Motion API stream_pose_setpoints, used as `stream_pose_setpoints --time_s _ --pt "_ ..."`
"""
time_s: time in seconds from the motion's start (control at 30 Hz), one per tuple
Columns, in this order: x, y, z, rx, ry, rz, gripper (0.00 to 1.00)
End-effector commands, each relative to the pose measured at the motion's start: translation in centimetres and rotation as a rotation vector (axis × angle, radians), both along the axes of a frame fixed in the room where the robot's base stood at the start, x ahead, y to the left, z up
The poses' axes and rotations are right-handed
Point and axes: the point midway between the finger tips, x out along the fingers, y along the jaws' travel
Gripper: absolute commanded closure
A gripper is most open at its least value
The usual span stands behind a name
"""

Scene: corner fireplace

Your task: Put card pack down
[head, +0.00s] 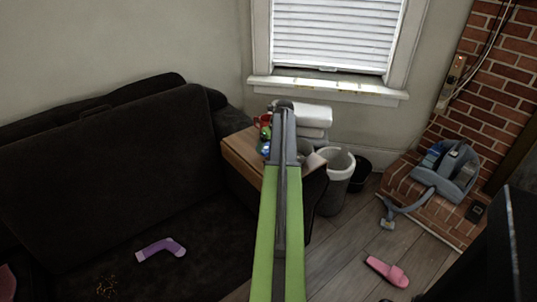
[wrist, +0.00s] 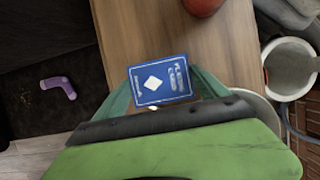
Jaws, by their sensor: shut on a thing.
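A blue card pack (wrist: 160,80) with a white diamond shows in the wrist view. My gripper (wrist: 163,97) is shut on it, with a teal finger on either side. The pack is over the wooden top of a small side table (wrist: 237,45); I cannot tell whether it touches the wood. In the head view the table (head: 240,150) stands between the sofa and the window corner. My arm covers its middle there and hides the gripper's hold.
A red round thing (wrist: 203,6) is on the table's far part. A grey bin (head: 337,185) stands right of the table, with a dark bin (head: 361,172) behind. The dark sofa (head: 100,180) holds a purple sock (head: 160,249). A pink slipper (head: 387,271) lies on the floor.

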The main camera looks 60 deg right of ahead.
Motion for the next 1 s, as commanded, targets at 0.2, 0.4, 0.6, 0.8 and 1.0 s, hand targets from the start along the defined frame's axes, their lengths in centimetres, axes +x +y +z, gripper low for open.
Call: stream_pose_setpoints --time_s 0.2,0.4,0.6,0.8,1.0 --pt "0.0 0.0 -3.1 0.000 0.000 0.001 0.66" --pt "0.0 0.1 -2.7 0.000 0.001 0.001 0.10" --pt "0.1 0.1 -2.7 0.000 0.000 0.002 0.00" --pt "0.0 0.1 -2.3 0.000 0.000 0.002 0.00" --pt "-0.8 0.4 0.2 -0.001 0.000 0.002 0.00"
